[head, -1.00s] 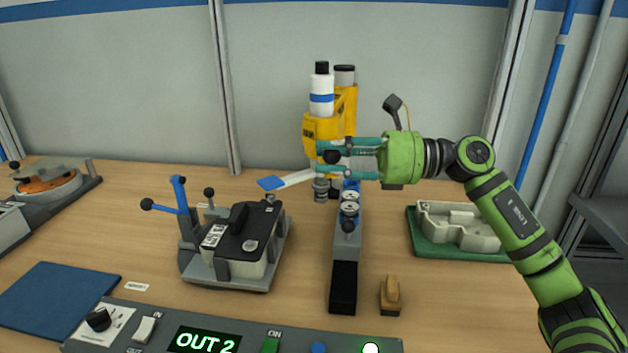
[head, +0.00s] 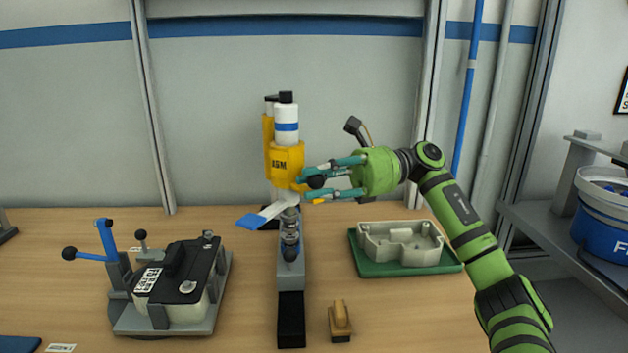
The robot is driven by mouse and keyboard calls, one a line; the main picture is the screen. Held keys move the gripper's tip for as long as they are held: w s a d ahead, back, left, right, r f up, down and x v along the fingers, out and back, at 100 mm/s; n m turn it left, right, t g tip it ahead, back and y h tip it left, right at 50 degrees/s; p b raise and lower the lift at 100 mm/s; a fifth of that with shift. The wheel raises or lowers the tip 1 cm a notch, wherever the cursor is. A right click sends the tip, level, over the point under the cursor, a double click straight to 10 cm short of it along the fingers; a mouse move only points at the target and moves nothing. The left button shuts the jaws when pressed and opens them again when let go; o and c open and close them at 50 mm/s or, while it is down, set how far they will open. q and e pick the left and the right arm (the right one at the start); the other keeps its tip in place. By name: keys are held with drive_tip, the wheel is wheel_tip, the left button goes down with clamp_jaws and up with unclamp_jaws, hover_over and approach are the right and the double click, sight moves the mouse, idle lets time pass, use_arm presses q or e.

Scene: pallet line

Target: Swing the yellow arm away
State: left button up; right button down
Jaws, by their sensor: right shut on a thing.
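The yellow arm (head: 283,163) stands at the back of the table. It carries a white bottle (head: 287,121) with a blue band and a black cap. A black ball knob (head: 316,182) shows at its right side. My right gripper (head: 311,184) reaches in from the right, its teal fingers shut on this knob, one above and one below. Below the yellow arm is a grey stand with round metal parts (head: 290,232). A pale lever with a blue end (head: 252,221) sticks out to the left. My left gripper is out of view.
A black-topped clamp fixture (head: 178,275) with a blue handle stands at left. A pale casting (head: 402,242) lies on a green mat (head: 370,266) at right. A small tan block (head: 340,318) stands in front. A blue bucket (head: 608,228) is on the right shelf.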

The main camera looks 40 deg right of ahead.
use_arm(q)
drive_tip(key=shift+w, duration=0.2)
use_arm(e)
drive_tip(key=shift+f, duration=0.2)
drive_tip(key=c, duration=1)
unclamp_jaws()
drive_tip(key=shift+s+d, duration=0.1)
drive_tip(key=shift+d, duration=0.05)
drive_tip(key=shift+d+r, duration=0.1)
drive_tip(key=shift+d, duration=0.05)
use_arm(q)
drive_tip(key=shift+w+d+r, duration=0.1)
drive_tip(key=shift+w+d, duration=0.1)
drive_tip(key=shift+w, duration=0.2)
use_arm(e)
drive_tip(key=shift+v, duration=5.9)
